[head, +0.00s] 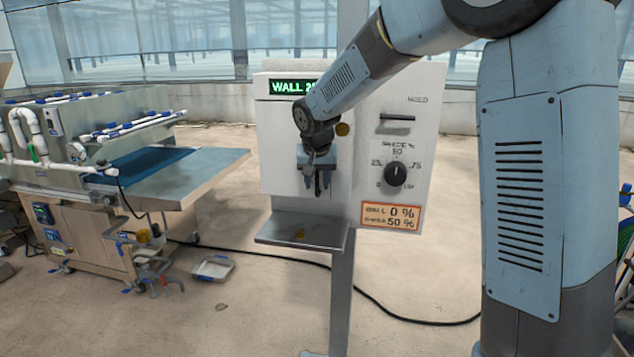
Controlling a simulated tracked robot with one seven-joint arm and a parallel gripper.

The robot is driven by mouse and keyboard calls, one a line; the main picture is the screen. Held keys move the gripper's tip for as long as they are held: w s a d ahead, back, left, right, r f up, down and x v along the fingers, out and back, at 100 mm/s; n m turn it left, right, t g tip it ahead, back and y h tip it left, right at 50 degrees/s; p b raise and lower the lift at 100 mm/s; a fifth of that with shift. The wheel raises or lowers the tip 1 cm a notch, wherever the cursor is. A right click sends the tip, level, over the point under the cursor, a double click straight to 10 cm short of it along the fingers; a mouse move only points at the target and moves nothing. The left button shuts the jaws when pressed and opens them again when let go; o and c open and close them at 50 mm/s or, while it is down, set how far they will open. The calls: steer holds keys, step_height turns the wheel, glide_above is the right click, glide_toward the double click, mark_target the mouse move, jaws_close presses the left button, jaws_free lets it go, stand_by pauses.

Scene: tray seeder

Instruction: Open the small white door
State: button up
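A white control box (445,110) stands on a grey post in the middle of the view. The plain white panel (279,150) on its left front, below the green display, looks like the small white door, and it looks shut. My arm covers much of its right side. A small brass-coloured knob (342,129) shows beside my wrist. My gripper (318,188) points down in front of the panel's lower right part. Its two dark fingers are apart with nothing seen between them. Whether they touch the panel cannot be told.
A grey shelf (290,232) juts out below the panel. A dial (396,173), a slot marked HOLD (397,118) and an orange-framed label (391,217) are at right. A seeder machine (110,200) stands at left. A black cable (400,318) crosses the floor.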

steer(key=shift+w+f, duration=0.1)
steer(key=shift+f, duration=0.15)
steer(key=shift+c, duration=0.3)
jaws_close()
